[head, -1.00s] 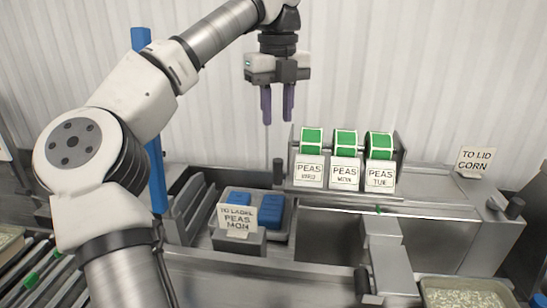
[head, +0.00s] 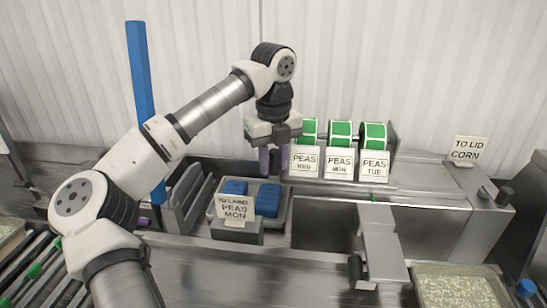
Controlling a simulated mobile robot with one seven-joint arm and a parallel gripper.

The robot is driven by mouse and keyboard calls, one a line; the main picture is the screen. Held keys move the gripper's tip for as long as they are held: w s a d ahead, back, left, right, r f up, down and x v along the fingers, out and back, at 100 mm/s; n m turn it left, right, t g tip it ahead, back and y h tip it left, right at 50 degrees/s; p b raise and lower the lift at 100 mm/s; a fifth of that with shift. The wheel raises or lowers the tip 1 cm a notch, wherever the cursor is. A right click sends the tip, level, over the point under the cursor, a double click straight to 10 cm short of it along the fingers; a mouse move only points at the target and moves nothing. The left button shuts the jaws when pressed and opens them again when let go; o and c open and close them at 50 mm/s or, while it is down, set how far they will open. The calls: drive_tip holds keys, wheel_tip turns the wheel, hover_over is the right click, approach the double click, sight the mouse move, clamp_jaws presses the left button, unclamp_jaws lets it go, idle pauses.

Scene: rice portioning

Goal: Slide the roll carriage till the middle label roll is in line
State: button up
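The roll carriage holds three green-and-white label rolls: the left roll (head: 309,132) with card PEAS WED, the middle roll (head: 340,134) with card PEAS MON, and the right roll (head: 373,136) with card PEAS TUE. A small green mark (head: 373,197) on the machine edge lies below the right roll, to the right of the middle one. My gripper (head: 272,162) points down at the carriage's left end, beside the PEAS WED card. Its purple fingers stand apart. The dark knob at that end is mostly hidden by them, and I cannot tell whether they touch it.
A tray (head: 284,222) with blue blocks stands left of the machine, behind a sign (head: 235,207) reading TO LABEL PEAS MON. A TO LID CORN sign (head: 468,149) is at the right. A blue post (head: 141,80) rises behind my arm. A rice tray (head: 455,268) is at front right.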

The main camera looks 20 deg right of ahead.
sight(308, 169)
drive_tip(key=shift+c, duration=0.4)
clamp_jaws()
drive_tip(key=s+d, duration=0.1)
drive_tip(key=d, duration=0.1)
drive_tip(key=s+d+b, duration=0.1)
drive_tip(key=d, duration=0.1)
drive_tip(key=s+d, duration=0.1)
drive_tip(key=d, duration=0.2)
drive_tip(key=shift+o, duration=0.4)
unclamp_jaws()
drive_tip(key=shift+r, duration=0.1)
